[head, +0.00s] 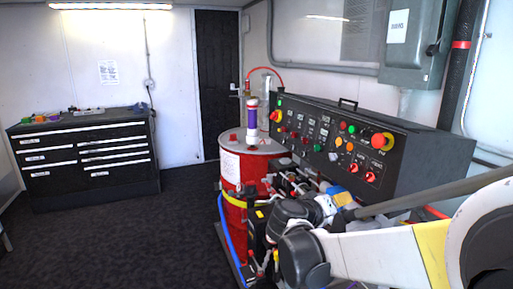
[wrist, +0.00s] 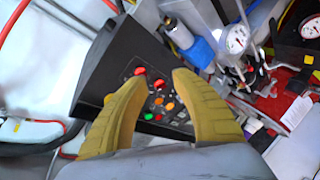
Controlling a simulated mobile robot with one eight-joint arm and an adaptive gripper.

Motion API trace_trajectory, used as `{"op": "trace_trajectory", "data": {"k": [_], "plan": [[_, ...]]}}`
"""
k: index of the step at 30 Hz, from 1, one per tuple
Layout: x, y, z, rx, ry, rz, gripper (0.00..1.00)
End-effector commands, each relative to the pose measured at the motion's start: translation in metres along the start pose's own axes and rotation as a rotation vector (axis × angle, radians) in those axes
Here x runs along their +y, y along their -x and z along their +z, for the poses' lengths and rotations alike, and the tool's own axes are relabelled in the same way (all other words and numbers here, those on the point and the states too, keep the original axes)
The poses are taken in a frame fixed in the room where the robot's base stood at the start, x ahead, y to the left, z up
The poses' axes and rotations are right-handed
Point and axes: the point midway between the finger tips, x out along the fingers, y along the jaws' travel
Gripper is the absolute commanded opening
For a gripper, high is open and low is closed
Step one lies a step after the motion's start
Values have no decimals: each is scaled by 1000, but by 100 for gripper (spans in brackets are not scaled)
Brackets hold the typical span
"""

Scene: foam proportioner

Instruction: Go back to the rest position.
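My gripper (wrist: 160,80) shows in the wrist view as two yellow ribbed fingers. The fingertips are apart with nothing between them, so it is open and empty. Beyond the fingertips is the black control panel (wrist: 108,72) with red, orange and green buttons; I see no clear contact with it. In the head view, my white and dark grey arm reaches in from the lower right, in front of the control panel (head: 335,128). I cannot make out the fingers there.
A red drum (head: 232,166) with a purple-banded cylinder (head: 251,117) on top stands left of the panel. Hoses and fittings crowd the panel's front. A black drawer cabinet (head: 85,160) stands at the far left. The dark floor (head: 130,240) between is clear.

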Motion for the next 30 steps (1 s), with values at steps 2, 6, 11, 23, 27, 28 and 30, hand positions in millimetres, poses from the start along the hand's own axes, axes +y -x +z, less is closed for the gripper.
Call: {"op": "trace_trajectory", "data": {"k": [2, 6, 11, 23, 27, 28, 30], "plan": [[21, 12, 30, -77, -12, -87, 32], [40, 44, 84, -191, -44, -264, 32], [46, 95, 143, -279, -107, -471, 32], [23, 198, 219, -323, -285, -826, 32], [21, 204, 222, -321, -299, -846, 32], [21, 204, 222, -321, -299, -846, 32], [21, 204, 222, -321, -299, -846, 32]]}}
